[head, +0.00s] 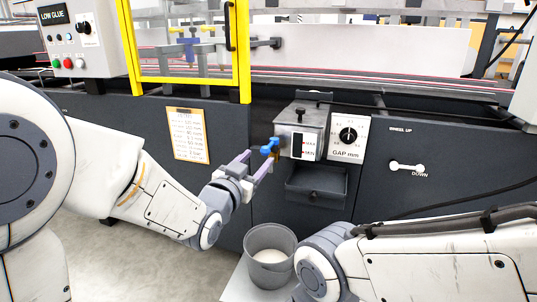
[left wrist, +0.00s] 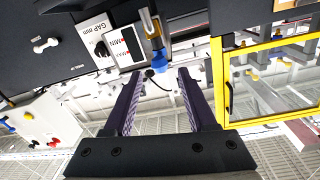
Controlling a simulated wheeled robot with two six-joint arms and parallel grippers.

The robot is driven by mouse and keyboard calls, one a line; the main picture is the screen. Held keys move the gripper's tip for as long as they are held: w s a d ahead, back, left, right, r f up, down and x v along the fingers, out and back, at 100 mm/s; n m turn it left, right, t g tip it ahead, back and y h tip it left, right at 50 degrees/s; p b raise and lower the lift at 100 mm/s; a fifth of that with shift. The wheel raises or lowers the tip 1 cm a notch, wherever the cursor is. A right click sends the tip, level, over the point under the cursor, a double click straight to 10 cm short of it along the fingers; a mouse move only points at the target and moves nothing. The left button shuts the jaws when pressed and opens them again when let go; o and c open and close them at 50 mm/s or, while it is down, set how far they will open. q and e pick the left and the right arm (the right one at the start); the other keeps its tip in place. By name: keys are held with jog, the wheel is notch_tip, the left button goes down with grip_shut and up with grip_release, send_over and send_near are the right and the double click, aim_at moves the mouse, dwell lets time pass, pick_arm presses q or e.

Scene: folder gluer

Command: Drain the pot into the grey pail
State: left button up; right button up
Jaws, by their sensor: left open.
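The pot is a grey metal box (head: 302,122) with a lid knob and a MAX/MIN level plate (head: 304,146), fixed to the machine's dark front. A tap with a blue handle (head: 270,146) sticks out from its left side. The blue handle also shows in the left wrist view (left wrist: 159,62). My left gripper (head: 257,160) is open, its fingertips close to the handle and on either side of it in the wrist view; contact cannot be told. The grey pail (head: 270,239) stands below, partly overlapped by my right arm. My right gripper is not visible.
A dark open tray (head: 316,186) juts out below the pot. A GAP dial (head: 348,135) and a lever (head: 407,168) are to the right. A yellow-framed guard (head: 243,50) is at upper left. The pail stands on a pale surface (head: 236,284).

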aim_at(264, 152)
pick_arm(q)
jog(key=b+x, duration=0.1)
jog(key=x, duration=0.7)
jog(key=shift+w+d, duration=0.1)
jog(key=shift+w, duration=0.2)
grip_shut()
dwell(1.0)
